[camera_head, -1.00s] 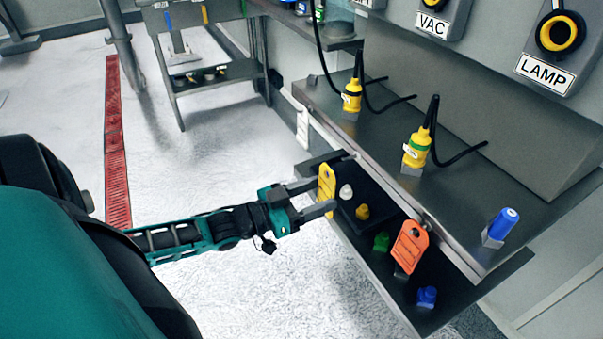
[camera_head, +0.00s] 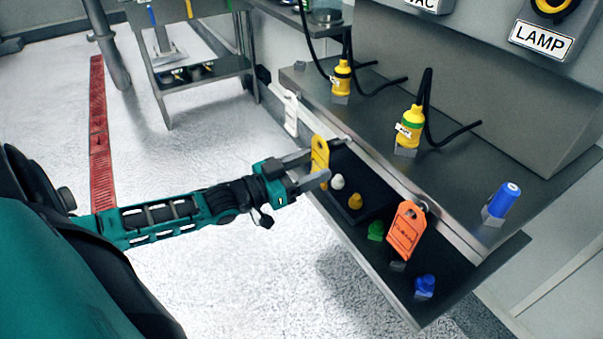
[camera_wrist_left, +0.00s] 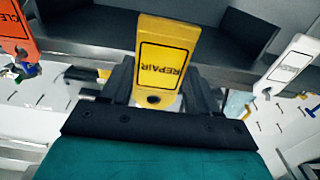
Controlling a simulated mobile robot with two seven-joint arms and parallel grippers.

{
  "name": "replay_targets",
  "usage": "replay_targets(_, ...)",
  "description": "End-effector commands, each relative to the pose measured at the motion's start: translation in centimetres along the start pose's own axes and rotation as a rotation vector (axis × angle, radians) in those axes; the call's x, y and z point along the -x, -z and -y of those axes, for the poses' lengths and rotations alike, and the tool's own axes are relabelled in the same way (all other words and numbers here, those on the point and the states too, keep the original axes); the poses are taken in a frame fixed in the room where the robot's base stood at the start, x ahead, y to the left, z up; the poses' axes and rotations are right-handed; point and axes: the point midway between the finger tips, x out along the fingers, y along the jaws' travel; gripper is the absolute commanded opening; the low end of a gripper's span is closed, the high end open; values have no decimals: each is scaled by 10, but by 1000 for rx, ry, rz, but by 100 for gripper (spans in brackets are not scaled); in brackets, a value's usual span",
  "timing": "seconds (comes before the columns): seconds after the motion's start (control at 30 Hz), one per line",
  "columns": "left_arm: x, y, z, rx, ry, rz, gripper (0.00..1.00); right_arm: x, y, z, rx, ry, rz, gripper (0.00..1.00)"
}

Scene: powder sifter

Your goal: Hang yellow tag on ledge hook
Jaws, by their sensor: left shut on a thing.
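The yellow tag (camera_head: 320,160), a flat plate with a hole near one end, is upright in my left gripper (camera_head: 320,168), which is shut on it. In the left wrist view the tag (camera_wrist_left: 166,60) reads REPAIR upside down between the fingers, its hole on the side near the gripper. In the head view, the tag is at the front edge of the grey ledge (camera_head: 370,155), between a hanging white tag (camera_head: 291,113) and a hanging orange tag (camera_head: 406,230). The hook by the yellow tag is not clearly visible. I cannot tell whether they touch. My right gripper is not in view.
Below the ledge, a dark shelf (camera_head: 425,305) holds white, yellow, green and blue small pieces. On the ledge stand two yellow corded bottle-like items (camera_head: 410,130) and a blue cylinder (camera_head: 503,200). Open floor (camera_head: 220,270) lies left of the shelf.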

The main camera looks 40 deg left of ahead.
Motion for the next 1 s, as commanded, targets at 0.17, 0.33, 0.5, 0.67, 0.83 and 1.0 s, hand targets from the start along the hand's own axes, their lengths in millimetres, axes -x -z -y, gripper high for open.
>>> replay_targets(0.17,-11,-3,0,1,-1,-2,32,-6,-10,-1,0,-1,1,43)
replay_targets(0.33,-22,-4,0,1,-1,-3,32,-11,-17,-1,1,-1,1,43)
replay_targets(0.5,-32,-7,0,1,-1,-2,32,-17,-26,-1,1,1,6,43)
replay_targets(0.67,-40,-8,-1,1,-1,-1,32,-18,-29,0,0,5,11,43)
replay_targets(0.83,-45,-12,0,0,0,-1,32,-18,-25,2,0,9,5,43)
replay_targets(1.0,-48,-14,0,0,-1,1,32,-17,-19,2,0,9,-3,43)
